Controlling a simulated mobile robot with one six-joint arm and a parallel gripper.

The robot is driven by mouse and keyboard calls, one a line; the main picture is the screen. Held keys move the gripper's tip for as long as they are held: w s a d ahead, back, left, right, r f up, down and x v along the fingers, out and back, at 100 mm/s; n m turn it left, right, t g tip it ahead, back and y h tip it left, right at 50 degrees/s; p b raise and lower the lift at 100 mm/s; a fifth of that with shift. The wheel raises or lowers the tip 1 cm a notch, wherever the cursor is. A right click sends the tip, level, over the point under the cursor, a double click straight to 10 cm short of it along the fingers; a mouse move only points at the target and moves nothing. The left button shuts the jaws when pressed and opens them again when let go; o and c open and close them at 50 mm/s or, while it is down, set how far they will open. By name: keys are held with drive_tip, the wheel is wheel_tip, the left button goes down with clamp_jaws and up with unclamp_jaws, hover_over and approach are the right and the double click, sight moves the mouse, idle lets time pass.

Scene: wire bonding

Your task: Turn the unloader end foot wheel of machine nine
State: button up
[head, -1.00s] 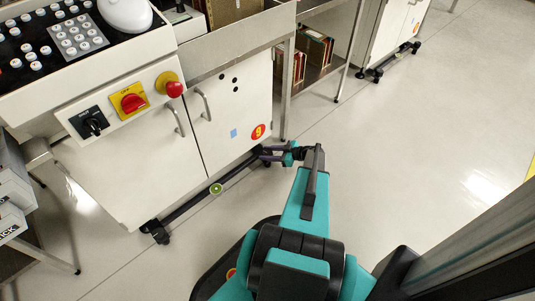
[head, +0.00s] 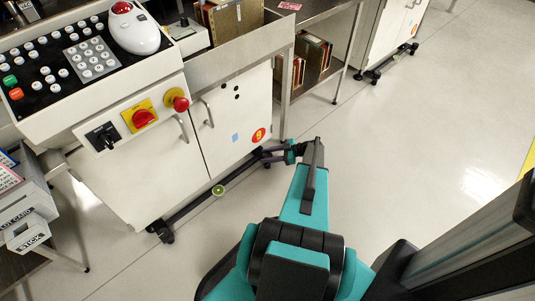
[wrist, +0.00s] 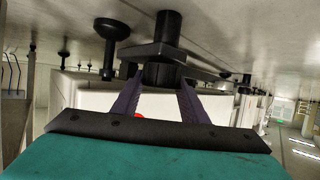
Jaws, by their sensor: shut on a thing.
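Machine nine (head: 225,125) is a white cabinet with a red round "9" label, at the left of the head view. My gripper (head: 276,154) reaches its right-hand lower corner, near the floor. In the wrist view, which looks upside down, the purple fingers of my gripper (wrist: 160,92) stand on both sides of a black foot wheel (wrist: 162,74) and are shut on it. A wider black plate and a thick stem adjoin the wheel.
Another foot (head: 160,232) stands at the machine's left end, with a dark rail and a green round level (head: 218,190) between. A steel shelf (head: 318,85) with binders stands right of the machine. The floor (head: 430,150) on the right is clear.

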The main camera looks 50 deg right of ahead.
idle(0.3)
drive_tip(key=o, duration=1)
drive_tip(key=shift+o, duration=0.2)
drive_tip(key=p+v, duration=0.3)
drive_tip(key=v, duration=1)
drive_tip(key=shift+d, duration=0.4)
drive_tip(key=shift+s+r+y, duration=0.1)
drive_tip(key=shift+s+y, duration=0.15)
drive_tip(key=shift+y, duration=0.05)
